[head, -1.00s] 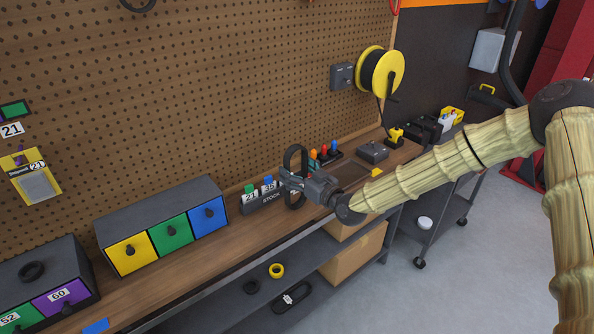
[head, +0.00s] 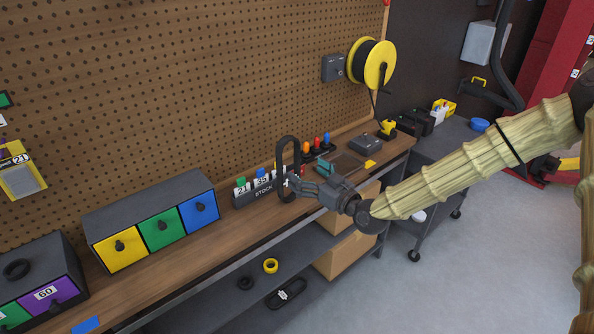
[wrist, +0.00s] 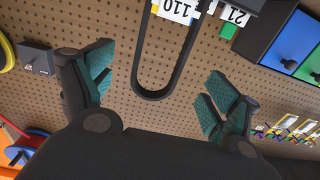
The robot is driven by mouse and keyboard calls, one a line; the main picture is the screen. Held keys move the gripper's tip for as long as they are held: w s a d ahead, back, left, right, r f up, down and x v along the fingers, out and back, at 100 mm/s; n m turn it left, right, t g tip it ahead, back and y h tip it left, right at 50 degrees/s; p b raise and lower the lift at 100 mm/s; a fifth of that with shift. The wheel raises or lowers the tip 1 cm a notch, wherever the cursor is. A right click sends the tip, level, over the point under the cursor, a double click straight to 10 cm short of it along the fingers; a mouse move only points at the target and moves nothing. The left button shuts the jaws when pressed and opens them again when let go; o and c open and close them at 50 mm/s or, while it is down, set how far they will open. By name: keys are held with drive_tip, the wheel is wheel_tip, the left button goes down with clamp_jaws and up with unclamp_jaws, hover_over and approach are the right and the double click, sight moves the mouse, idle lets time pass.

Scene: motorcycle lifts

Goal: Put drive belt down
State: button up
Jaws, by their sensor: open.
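The drive belt (head: 281,158) is a long black loop. In the head view it stands upright at the bench's back, beside the stock card rack, with my gripper (head: 306,183) just to its right and overlapping its lower part. In the wrist view the belt (wrist: 153,95) shows as a rounded loop end between my gripper's spread fingers (wrist: 160,92), with visible gaps on both sides. The fingers have teal pads and are open, not pressing on the belt. The belt's foot is partly hidden, so its exact contact with the bench or rack cannot be told.
The stock rack (head: 264,194) holds numbered cards. A drawer unit (head: 150,204) with yellow, green and blue fronts stands to the left. Colored-handled tools (head: 318,146) and a grey box (head: 365,142) lie right. Bare bench wood (head: 195,245) shows in front of the drawers.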

drive_tip(key=shift+b+v, duration=0.35)
drive_tip(key=shift+v, duration=1.55)
drive_tip(key=s+f+m+g+h, duration=0.25)
drive_tip(key=s+f, duration=0.55)
drive_tip(key=f, duration=0.4)
drive_tip(key=s+f+m+g+h, duration=0.15)
drive_tip(key=s+f+g, duration=0.25)
drive_tip(key=s+f, duration=0.65)
drive_tip(key=s+d+f+m+g+h, duration=0.1)
drive_tip(key=s+d+f, duration=0.3)
drive_tip(key=s, duration=0.4)
drive_tip(key=s+d+f+m+g+h, duration=0.1)
drive_tip(key=s+d+f+g+h, duration=0.2)
drive_tip(key=s+f, duration=0.3)
drive_tip(key=s+d+f+m+g+h, duration=0.1)
drive_tip(key=s+d+f+g, duration=0.3)
drive_tip(key=s, duration=0.8)
drive_tip(key=shift+s+d+f+m+h, duration=0.25)
drive_tip(key=shift+d+f+m+h, duration=0.15)
drive_tip(key=shift+d+f+h, duration=0.35)
drive_tip(key=shift+a, duration=0.2)
